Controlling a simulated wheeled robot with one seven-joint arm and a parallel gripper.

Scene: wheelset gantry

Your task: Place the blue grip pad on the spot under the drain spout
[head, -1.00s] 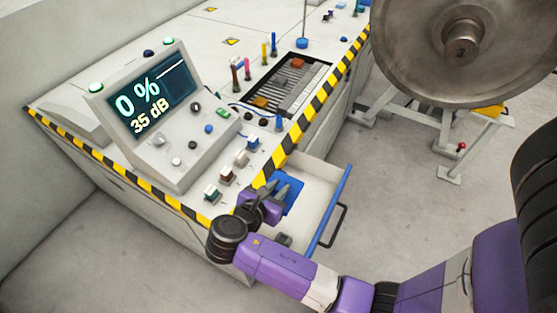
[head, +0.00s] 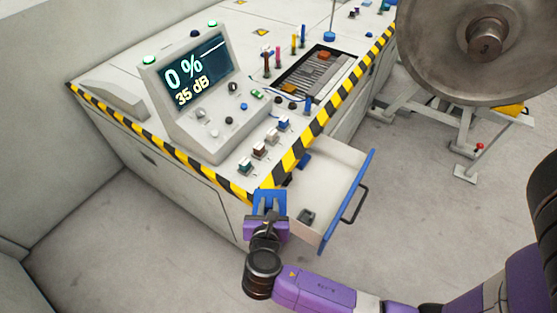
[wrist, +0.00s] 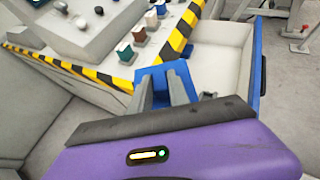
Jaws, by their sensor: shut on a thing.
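The blue grip pad (head: 269,193) is in my gripper (head: 268,208), which is shut on it. In the head view they are just off the console's striped front corner, left of the open drawer. In the wrist view the pad (wrist: 153,72) shows beyond and between the two grey fingers of my gripper (wrist: 163,90). The pad's lower part is partly hidden by the fingers. I cannot make out the drain spout or the spot under it in either view.
The open drawer (head: 335,180) has a blue front edge and dark handle, and holds a small dark object (head: 306,216). The console (head: 215,190) has a striped edge and several switches. A large metal wheel (head: 485,45) stands right. Floor left of the console is clear.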

